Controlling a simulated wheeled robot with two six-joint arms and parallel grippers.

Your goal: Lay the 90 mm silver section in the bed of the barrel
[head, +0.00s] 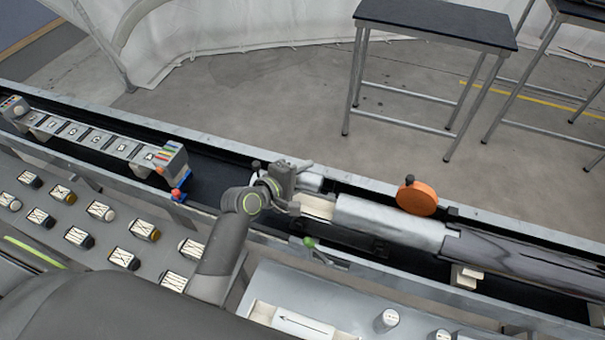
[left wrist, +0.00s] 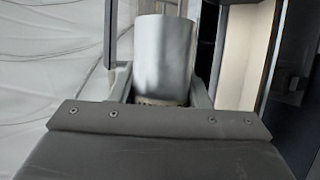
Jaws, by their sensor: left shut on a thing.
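The silver section (head: 311,182) is a short, smooth cylinder. My left gripper (head: 297,187) is shut on it. In the left wrist view the section (left wrist: 165,55) stands out between the two fingers. In the head view it shows just beyond a bare cream bed (head: 318,206), partly hidden by the gripper. The bed also shows in the left wrist view (left wrist: 238,65), to the right of and apart from the section. The barrel's longer silver part (head: 390,222) lies right of the bed, followed by a dark grey part (head: 530,258). My right gripper is not in view.
An orange disc (head: 417,199) stands behind the barrel. A green-tipped knob (head: 310,242) is on the near rail. A rack with coloured blocks (head: 172,158) stands left in the black trough. A tray with an arrow-marked label (head: 303,325) is in front.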

